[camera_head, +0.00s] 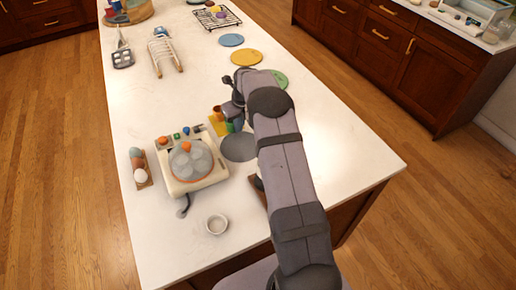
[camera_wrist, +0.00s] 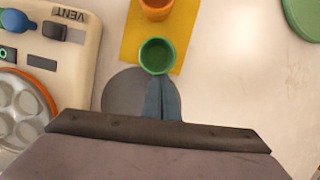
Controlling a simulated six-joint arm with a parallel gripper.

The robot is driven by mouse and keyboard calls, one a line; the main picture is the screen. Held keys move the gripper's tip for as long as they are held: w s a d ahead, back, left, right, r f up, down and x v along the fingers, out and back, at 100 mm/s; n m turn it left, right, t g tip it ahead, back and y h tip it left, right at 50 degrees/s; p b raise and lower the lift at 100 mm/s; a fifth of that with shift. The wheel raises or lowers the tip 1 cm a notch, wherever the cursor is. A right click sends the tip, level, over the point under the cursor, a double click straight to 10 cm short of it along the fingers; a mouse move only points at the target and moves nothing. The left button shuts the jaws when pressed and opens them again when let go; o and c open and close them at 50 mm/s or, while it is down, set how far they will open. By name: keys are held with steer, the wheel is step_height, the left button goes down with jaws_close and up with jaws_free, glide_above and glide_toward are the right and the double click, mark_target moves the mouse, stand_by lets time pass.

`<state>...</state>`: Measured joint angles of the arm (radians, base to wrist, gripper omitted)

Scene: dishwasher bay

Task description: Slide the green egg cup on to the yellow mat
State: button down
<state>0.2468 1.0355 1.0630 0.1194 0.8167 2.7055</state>
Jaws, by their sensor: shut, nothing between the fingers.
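The green egg cup (camera_wrist: 157,56) stands upright at the near edge of the yellow mat (camera_wrist: 135,40). Seen from above, its rim overlaps that edge; I cannot tell whether its base is wholly on the mat. My gripper (camera_wrist: 161,84) is shut and empty, its fingertips right at the cup's near side, touching or nearly so. An orange egg cup (camera_wrist: 156,8) stands further in on the mat. In the head view, the green egg cup (camera_head: 230,127) and yellow mat (camera_head: 215,128) are partly hidden by my arm.
A grey disc (camera_head: 238,148) lies below my gripper. The egg cooker (camera_head: 194,182) stands close to the left. A green disc (camera_wrist: 305,14) lies to the right. The counter right of the mat is clear.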

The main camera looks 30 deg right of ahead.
steer(key=shift+w+a, duration=0.1)
steer(key=shift+w, duration=0.45)
steer(key=shift+s, duration=0.1)
steer(key=shift+s+r, duration=0.1)
steer(key=shift+s, duration=0.95)
steer(key=shift+s+d, duration=0.25)
steer(key=shift+s, duration=0.75)
steer(key=b+v, duration=0.3)
steer(key=v, duration=0.6)
steer(key=shift+r, duration=0.45)
